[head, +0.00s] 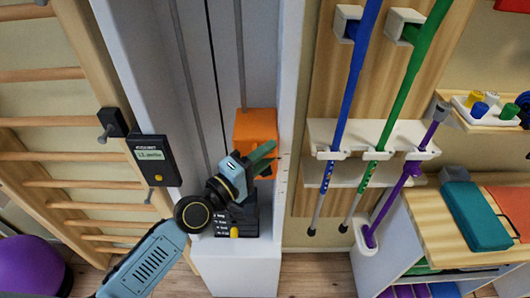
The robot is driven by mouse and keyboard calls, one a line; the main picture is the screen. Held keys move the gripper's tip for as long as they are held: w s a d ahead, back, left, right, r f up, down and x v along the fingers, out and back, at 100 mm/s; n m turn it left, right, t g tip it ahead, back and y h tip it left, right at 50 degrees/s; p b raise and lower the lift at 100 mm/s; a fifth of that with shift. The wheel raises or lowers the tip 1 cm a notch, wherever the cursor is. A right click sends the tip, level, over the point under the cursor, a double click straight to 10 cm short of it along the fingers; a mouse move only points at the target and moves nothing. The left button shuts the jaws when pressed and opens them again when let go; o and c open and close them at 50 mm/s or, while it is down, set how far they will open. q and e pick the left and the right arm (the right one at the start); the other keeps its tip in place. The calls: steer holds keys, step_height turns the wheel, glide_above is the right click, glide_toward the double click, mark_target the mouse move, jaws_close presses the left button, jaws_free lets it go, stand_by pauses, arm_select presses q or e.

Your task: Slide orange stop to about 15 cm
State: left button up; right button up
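The orange stop (254,126) is a block between the white uprights of a tall frame, in the middle of the head view. My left gripper (265,158) comes in from the lower left and lies across the lower front of the stop, hiding part of it. Its dark green fingertips point right and slightly up. I cannot tell whether they touch the stop or how far apart they are. Small marks (283,170) run along the right upright beside the stop, too small to read. My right gripper is not in view.
A black unit (236,222) with a yellow knob sits below the stop. A black display box (155,160) is on the left upright. Wooden wall bars (55,73) stand at left. Blue (350,85) and green (408,85) poles hang at right, near a wooden shelf (440,225).

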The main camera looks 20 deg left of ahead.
mark_target(265, 171)
arm_select(q)
jaws_close()
stand_by(0.3)
step_height(265, 171, down, 5)
steer(key=b, duration=0.5)
steer(key=shift+f, duration=0.1)
jaws_free()
